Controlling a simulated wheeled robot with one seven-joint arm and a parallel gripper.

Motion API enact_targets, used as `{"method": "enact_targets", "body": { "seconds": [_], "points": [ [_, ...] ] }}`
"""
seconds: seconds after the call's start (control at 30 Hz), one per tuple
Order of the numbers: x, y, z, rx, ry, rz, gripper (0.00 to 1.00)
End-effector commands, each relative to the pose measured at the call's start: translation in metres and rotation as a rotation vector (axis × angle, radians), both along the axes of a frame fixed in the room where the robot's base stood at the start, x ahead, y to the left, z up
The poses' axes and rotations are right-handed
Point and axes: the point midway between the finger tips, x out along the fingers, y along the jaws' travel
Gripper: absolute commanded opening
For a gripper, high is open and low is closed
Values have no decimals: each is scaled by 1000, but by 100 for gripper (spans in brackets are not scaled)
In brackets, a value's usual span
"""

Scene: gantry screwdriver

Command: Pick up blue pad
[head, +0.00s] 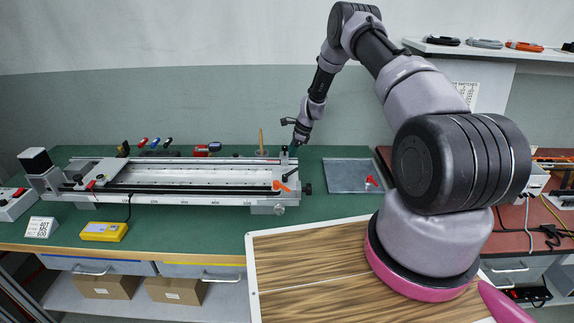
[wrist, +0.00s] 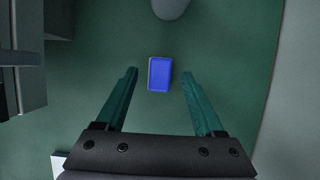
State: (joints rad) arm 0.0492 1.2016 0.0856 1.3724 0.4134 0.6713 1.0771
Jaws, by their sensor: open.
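I cannot tell how far above the pad the fingertips are. Nothing is between the fingers other than the view of the pad and table. In the head view my gripper (head: 292,146) is low near the back right of the long gantry, and the pad cannot be made out there.
The long metal gantry (head: 180,201) lies left of my gripper, with an orange-handled clamp (head: 282,187) at its right end. A grey tray (head: 347,180) is to the right. A rounded grey object (wrist: 171,7) stands beyond the pad. Several screwdrivers lie behind the gantry.

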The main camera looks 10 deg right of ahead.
Motion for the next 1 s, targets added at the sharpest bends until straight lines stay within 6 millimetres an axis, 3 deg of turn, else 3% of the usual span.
{"method": "enact_targets", "body": {
  "seconds": [0.1,0.27,0.3,0.47,0.5,0.8,1.0],
  "points": [
    [1,4,-10,0,-1,1,70],
    [1,3,-10,0,-2,0,70],
    [1,3,-10,0,-2,0,66],
    [1,3,-9,0,-1,1,5],
    [1,3,-9,0,-2,0,0],
    [2,3,-6,0,-2,0,0],
    [2,3,25,-2,-5,0,0]
  ]
}}
